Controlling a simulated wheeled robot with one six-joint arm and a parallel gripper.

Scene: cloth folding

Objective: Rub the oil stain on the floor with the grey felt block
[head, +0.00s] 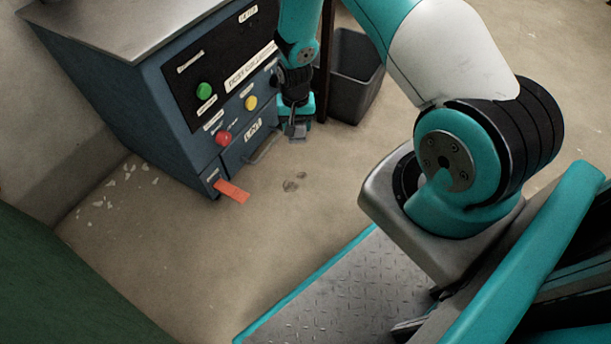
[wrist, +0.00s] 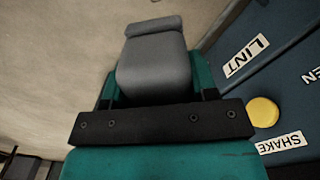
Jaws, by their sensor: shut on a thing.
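My gripper (head: 297,124) hangs in front of the blue machine, above the floor, pointing down. It is shut on the grey felt block (wrist: 153,62), which fills the space between the teal fingers in the wrist view. In the head view the block (head: 297,132) shows small and grey at the fingertips, apart from the floor. The oil stain (head: 290,186) is a small cluster of dark spots on the bare floor, below the gripper in the picture. I cannot make out the stain in the wrist view.
The blue machine (head: 150,85) with coloured buttons and a LINT drawer stands close to the gripper. An orange tag (head: 231,192) sticks out low on it. A dark bin (head: 354,80) stands behind. Pale flakes (head: 118,186) lie at the left. The floor around the stain is clear.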

